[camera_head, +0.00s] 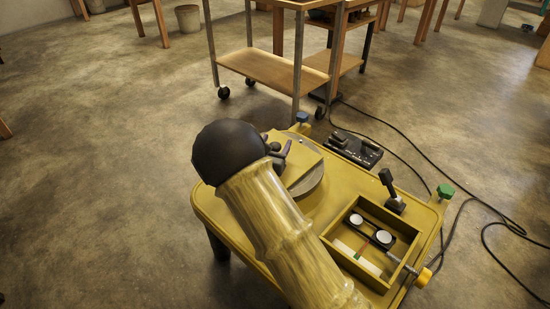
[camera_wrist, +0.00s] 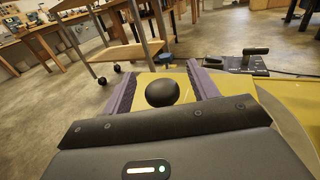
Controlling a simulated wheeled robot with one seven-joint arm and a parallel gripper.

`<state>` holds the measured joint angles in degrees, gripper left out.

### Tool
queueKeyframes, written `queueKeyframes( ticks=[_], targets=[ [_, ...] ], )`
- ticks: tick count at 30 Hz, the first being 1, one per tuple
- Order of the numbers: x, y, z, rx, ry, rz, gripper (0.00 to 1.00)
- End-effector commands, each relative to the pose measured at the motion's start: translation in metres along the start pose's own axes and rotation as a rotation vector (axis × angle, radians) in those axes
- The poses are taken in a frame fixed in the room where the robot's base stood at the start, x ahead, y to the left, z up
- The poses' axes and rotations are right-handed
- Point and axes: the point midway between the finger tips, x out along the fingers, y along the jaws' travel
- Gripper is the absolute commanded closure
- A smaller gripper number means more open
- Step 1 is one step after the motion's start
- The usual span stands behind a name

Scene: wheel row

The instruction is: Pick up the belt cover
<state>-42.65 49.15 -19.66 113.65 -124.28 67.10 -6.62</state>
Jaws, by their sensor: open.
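The belt cover (camera_head: 308,160) appears to be the flat yellow panel lying on the grey round wheel head of the yellow wheel table. Its round black knob (camera_wrist: 162,92) stands between my fingers in the wrist view, where part of the yellow panel (camera_wrist: 235,82) also shows. My gripper (camera_head: 277,150) is open over the knob, with one purple finger on each side. I cannot tell whether either finger touches it. In the head view my arm hides part of the panel and table.
An open yellow box (camera_head: 353,222) with two white pulleys and a belt sits at the table's front right. A black lever (camera_head: 391,190) stands beside it. A dark pedal unit (camera_head: 355,148) lies behind the table, with cables on the floor. A wooden cart (camera_head: 272,70) stands farther back.

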Motion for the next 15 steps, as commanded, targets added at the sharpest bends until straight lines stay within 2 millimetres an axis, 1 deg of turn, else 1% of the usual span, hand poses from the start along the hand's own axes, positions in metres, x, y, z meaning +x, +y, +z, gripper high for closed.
queueKeyframes(
  ticks=[1,2,3,5,6,10,11,15],
  targets=[
    [-0.0001,0.0,-0.0002,0.0,0.0,0.0,0.41],
    [-0.0001,0.0,-0.0002,0.0,0.0,0.0,0.45],
    [-0.0001,0.0,-0.0002,0.0,0.0,0.0,0.53],
    [-0.0001,0.0,-0.0003,0.0,0.0,0.0,0.64],
    [-0.0001,0.0,-0.0003,0.0,0.0,0.0,0.72],
    [-0.0002,-0.0001,-0.0003,0.0,0.0,0.0,0.98],
    [-0.0002,-0.0001,-0.0003,0.0,0.0,0.0,1.0],
    [0.0,-0.0001,0.0005,0.0,-0.002,0.0,1.0]
  ],
)
